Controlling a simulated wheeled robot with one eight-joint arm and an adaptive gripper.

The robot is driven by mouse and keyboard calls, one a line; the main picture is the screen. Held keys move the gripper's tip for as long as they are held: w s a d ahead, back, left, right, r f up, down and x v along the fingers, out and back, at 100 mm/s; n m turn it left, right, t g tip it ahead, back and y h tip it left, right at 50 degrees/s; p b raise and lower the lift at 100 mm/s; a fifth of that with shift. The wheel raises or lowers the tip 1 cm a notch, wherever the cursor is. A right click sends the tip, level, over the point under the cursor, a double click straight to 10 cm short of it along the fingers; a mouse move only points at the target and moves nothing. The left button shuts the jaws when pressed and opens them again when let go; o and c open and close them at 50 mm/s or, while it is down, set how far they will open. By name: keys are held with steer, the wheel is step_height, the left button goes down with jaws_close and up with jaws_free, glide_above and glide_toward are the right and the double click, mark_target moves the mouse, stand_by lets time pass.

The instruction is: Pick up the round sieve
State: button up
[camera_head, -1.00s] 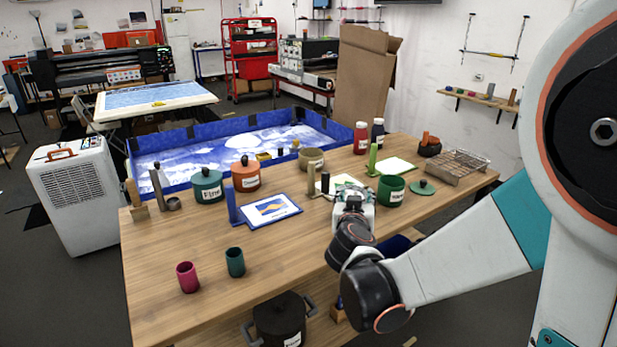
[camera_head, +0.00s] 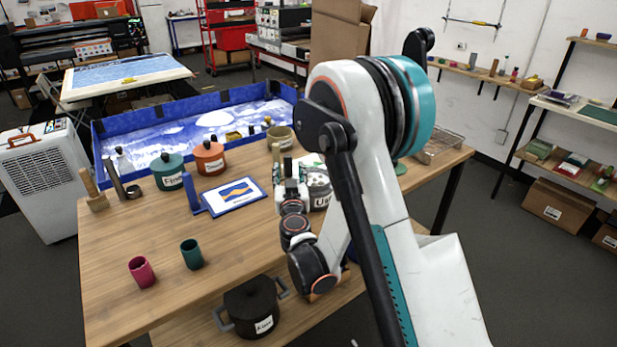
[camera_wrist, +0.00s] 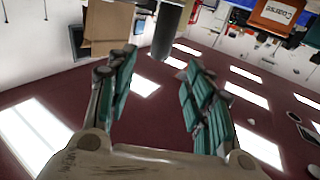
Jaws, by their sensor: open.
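I cannot pick out the round sieve for sure. A tan, open round vessel (camera_head: 280,138) stands at the table's back edge in the head view, and a small grey ring (camera_head: 133,192) lies by the posts at the left; either is too small to tell. My gripper (camera_head: 291,168) is over the middle of the table, beside a pot labelled "Us…" (camera_head: 320,188) that my arm partly hides. In the wrist view the teal-padded fingers (camera_wrist: 160,95) are spread with nothing between them. A dark grey cylinder (camera_wrist: 168,32) shows beyond the fingertips.
Pink (camera_head: 142,272) and teal (camera_head: 192,254) cups stand at the front left. A wire rack (camera_head: 440,147) is at the right.

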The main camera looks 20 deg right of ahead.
mark_target(288, 162)
steer(key=w, duration=0.3)
steer(key=shift+w+d+f, duration=0.1)
steer(key=shift+w+d, duration=0.1)
steer(key=shift+d, duration=0.1)
steer(key=w, duration=0.1)
steer(key=w+b, duration=0.1)
steer(key=w+d, duration=0.1)
steer(key=w, duration=0.1)
steer(key=shift+f+b, duration=0.3)
steer(key=shift+w+r, duration=0.1)
steer(key=shift+w, duration=0.4)
jaws_close()
